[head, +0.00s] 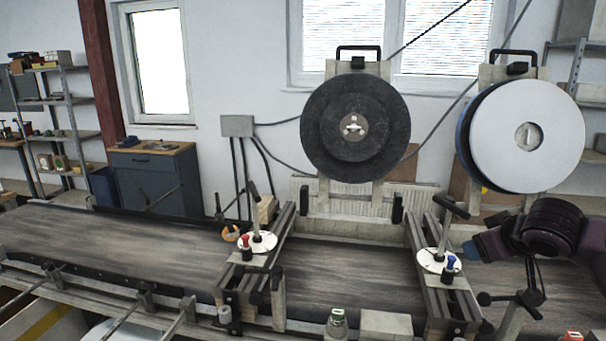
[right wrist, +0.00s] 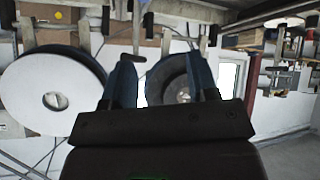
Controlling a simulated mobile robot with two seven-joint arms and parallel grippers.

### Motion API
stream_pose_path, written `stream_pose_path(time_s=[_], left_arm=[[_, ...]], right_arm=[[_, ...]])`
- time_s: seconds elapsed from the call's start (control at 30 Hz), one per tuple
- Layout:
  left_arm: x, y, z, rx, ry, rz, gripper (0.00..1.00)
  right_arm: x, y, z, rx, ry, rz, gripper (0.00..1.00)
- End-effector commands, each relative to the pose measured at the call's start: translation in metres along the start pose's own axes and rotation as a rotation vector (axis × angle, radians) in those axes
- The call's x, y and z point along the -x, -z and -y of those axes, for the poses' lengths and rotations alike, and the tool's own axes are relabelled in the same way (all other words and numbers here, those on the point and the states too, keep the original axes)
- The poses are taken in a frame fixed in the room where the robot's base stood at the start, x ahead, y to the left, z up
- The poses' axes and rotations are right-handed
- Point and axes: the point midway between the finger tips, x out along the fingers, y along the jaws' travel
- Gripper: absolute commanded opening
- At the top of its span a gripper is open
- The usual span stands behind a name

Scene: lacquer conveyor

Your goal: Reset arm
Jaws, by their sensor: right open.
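My right gripper (head: 472,250) comes in from the right edge in the head view, at the height of the right-hand white round plate (head: 433,261) and just to its right. In the right wrist view its two blue-grey fingers (right wrist: 160,72) stand apart with nothing held between them. Behind them a dark disc (right wrist: 173,82) and a white disc (right wrist: 38,92) show at a distance. My left gripper is in neither view.
A conveyor with a dark worn belt (head: 110,240) runs across the front. Behind it stand a large black disc (head: 325,138) and a white disc (head: 500,150). Two rail stands with upright levers cross the belt, the right one close to my gripper. The belt's left stretch is clear.

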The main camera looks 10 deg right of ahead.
Motion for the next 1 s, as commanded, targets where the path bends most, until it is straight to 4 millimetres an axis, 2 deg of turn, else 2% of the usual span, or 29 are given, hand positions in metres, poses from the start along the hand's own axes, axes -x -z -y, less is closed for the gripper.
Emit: stream_pose_path(time_s=[0.13, 0.23, 0.47, 0.77, 1.0], left_arm=[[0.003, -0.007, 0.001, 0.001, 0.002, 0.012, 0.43], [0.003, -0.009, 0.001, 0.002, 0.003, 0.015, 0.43], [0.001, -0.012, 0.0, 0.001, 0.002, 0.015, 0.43], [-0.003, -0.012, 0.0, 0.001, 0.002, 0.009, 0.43], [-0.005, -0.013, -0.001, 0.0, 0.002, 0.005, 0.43]], right_arm=[[-0.022, 0.0, 0.02, 0.128, 0.041, -0.15, 0.54], [-0.037, -0.007, 0.035, 0.198, 0.06, -0.241, 0.54], [-0.071, -0.055, 0.076, 0.303, 0.073, -0.411, 0.54], [-0.097, -0.148, 0.128, 0.296, 0.041, -0.5, 0.54], [-0.103, -0.24, 0.17, 0.171, 0.007, -0.449, 0.54]])
